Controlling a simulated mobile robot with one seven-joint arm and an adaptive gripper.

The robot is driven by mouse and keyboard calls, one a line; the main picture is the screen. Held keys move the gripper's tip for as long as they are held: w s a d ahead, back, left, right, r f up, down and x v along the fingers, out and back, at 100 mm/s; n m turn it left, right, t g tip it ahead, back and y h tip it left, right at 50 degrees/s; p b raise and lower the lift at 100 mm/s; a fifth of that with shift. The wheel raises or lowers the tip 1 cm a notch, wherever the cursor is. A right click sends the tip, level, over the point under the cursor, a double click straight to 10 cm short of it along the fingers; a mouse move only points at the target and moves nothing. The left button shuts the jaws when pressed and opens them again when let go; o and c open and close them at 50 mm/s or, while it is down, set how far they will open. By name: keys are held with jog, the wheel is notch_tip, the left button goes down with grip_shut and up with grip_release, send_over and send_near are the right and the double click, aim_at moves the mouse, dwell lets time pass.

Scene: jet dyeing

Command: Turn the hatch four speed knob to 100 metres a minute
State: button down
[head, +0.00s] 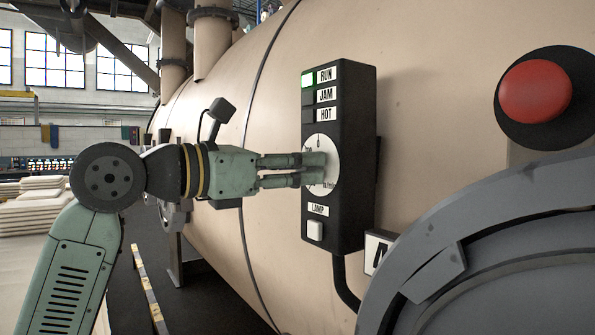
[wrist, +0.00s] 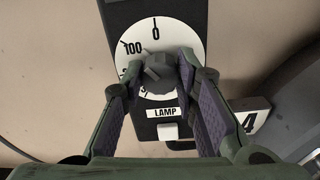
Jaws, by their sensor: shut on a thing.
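The speed knob (wrist: 158,72) is a small dark grey knob at the middle of a white round dial (wrist: 181,39) on a black control box (head: 352,150). The wrist view shows 0 at the dial's top, 100 at upper left and other numbers lower left, partly hidden. My gripper (head: 310,170) reaches in from the left in the head view and covers much of the dial. In the wrist view its fingers (wrist: 160,73) are shut on the knob, one on each side. I cannot tell for sure which mark the knob points at.
The box has RUN (head: 326,75), JAM and HOT labels above the dial, with a green lamp lit beside RUN. A white LAMP button (head: 315,231) sits below. A number 4 plate (wrist: 250,122), red button (head: 535,92) and grey round hatch (head: 500,270) are to the right.

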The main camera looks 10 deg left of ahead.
jog(key=shift+n, duration=1)
jog(key=shift+r, duration=0.1)
jog(key=c, duration=1.3)
grip_release()
jog(key=shift+a, duration=0.1)
jog(key=v, duration=1.2)
